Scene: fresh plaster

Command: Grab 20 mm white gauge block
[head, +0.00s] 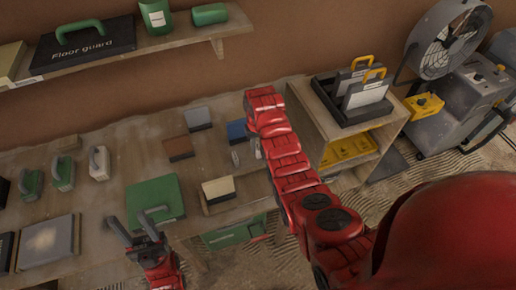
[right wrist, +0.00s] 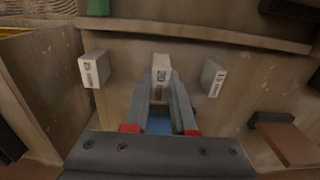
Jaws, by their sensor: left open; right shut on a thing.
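Three small white gauge blocks show in the right wrist view: one at left (right wrist: 93,70), one in the middle (right wrist: 161,65) and one at right (right wrist: 212,77). Each has a dark printed label; the middle one seems to read 20, though it is small. My right gripper (right wrist: 161,91) is shut on the middle block, fingertips at its near end. In the head view my red right arm hides this gripper and most of the blocks; one pale block (head: 235,158) shows beside the arm. My left gripper (head: 132,230) is open and empty near the green pad (head: 155,200).
On the wooden bench are a brown pad (head: 178,148), a blue pad (head: 237,130), a grey pad (head: 198,118), a cream block (head: 218,188) and several handled trowels (head: 62,172). A wooden cabinet (head: 300,90) stands right of my arm. A shelf (head: 150,45) runs above.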

